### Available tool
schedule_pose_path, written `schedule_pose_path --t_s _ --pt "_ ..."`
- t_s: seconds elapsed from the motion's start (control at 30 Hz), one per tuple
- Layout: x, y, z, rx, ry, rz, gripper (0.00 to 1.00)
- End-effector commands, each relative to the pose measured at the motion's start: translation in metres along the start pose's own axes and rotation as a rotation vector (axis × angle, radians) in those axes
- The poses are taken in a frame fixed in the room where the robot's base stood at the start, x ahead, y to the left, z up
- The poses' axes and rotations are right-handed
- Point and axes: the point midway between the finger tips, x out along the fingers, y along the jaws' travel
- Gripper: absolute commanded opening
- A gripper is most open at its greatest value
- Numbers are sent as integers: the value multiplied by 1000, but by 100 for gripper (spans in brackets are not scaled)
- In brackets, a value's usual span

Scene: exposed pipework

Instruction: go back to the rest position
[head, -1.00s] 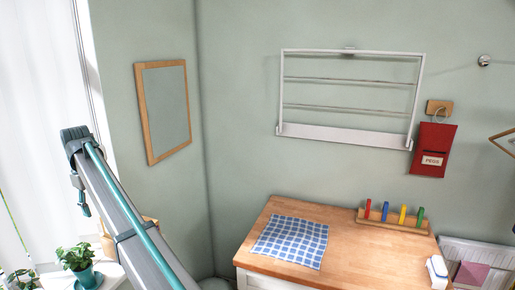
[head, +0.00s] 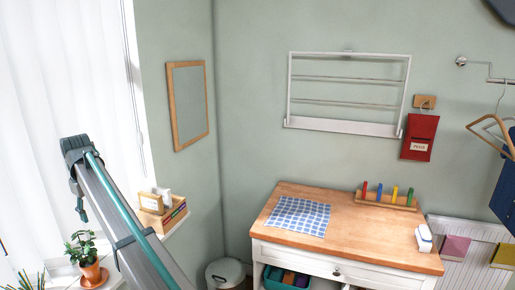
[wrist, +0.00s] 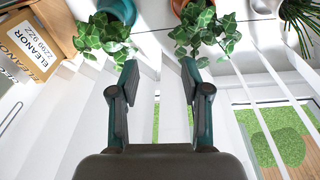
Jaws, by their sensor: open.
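My gripper (wrist: 159,66) is open and empty in the wrist view, its two dark teal fingers apart with white slats behind them. Two potted ivy plants, one in a teal pot (wrist: 117,10) and one in a terracotta pot (wrist: 190,8), stand beyond the fingertips. In the head view my arm rises along the left side, in front of the white window blind. The gripper's fingers cannot be made out clearly there.
A labelled box (wrist: 35,40) is at the wrist view's upper left. In the head view, a wooden-topped cabinet (head: 390,235) holds a checked cloth (head: 298,216) and a coloured peg rack (head: 387,199). A white wall rack (head: 345,124) and red pouch (head: 419,137) hang above.

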Motion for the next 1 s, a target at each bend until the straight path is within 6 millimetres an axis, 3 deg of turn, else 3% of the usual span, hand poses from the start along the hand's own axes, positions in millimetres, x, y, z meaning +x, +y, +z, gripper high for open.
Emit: schedule_pose_path --t_s 0.03,0.27,0.47,0.6,0.77,1.0 --pt "17 -3 14 15 5 2 47" --pt "80 9 47 85 15 7 47" --pt "160 32 103 173 -2 8 47" --pt "230 55 166 259 -29 6 47" --pt "305 76 245 359 -69 1 47" --pt "401 89 379 510 -144 -13 47"
